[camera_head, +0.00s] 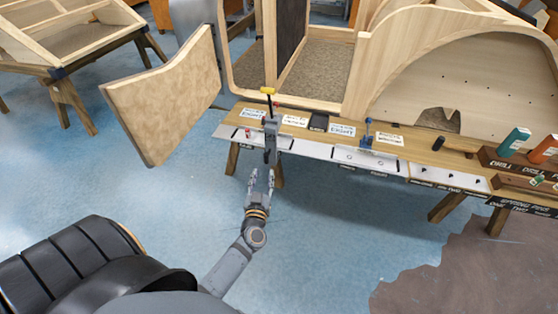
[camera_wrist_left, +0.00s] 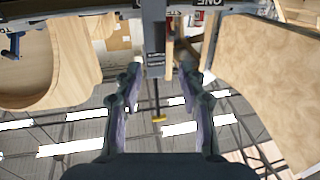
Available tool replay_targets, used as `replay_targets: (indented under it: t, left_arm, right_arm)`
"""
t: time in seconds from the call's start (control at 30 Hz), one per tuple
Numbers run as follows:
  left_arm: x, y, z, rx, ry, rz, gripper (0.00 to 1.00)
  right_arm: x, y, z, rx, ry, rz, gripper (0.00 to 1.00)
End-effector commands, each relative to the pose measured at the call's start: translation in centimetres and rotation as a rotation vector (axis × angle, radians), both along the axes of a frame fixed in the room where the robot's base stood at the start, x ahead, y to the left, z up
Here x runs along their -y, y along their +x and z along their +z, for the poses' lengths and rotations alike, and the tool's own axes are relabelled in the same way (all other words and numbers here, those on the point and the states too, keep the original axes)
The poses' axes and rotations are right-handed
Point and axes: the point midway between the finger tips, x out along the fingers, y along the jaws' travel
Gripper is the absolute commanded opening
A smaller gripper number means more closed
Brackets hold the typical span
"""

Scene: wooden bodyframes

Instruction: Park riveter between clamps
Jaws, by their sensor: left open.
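A grey tool (camera_head: 270,138) stands upright at the front edge of the bench, with a black rod and a yellow crosspiece on top; I take it for the riveter. Its lower end hangs below the bench edge. My left gripper (camera_head: 261,175) is open, just below and in front of that end. In the left wrist view the tool's grey body (camera_wrist_left: 154,38) shows between the open fingers (camera_wrist_left: 158,85); I cannot tell whether they touch it. A blue clamp-like tool (camera_head: 367,134) stands further right on the bench. A second clamp is not clear. My right gripper is out of view.
The wooden bench (camera_head: 311,133) carries label cards, a black block (camera_head: 319,121) and a hammer-like tool (camera_head: 455,147). A tan panel (camera_head: 170,95) hangs left of the bench. Large wooden frames (camera_head: 390,60) stand behind. A drill box (camera_head: 515,165) is at right.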

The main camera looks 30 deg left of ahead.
Motion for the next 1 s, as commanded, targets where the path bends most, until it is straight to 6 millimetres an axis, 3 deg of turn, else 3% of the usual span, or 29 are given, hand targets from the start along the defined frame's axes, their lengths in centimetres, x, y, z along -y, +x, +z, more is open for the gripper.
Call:
replay_targets:
  t: [0.17, 0.4, 0.6, 0.97, 1.0]
  left_arm:
    - [-0.6, 1.5, 0.2, 0.000, 0.002, -0.003, 0.40]
    - [-2.8, 6.2, 0.0, 0.000, 0.002, -0.004, 0.40]
    - [-4.0, 8.9, 0.0, -0.001, 0.000, -0.004, 0.40]
    - [-4.3, 9.6, 0.0, -0.002, 0.000, -0.005, 0.40]
    - [-4.3, 9.5, 0.0, -0.002, 0.000, -0.005, 0.36]
  right_arm:
    - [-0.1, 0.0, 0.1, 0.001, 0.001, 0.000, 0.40]
    - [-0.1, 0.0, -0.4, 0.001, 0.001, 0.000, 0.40]
    - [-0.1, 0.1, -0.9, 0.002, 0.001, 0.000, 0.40]
    - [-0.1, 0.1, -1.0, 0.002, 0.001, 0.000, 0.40]
    - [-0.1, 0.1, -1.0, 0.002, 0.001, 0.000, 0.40]
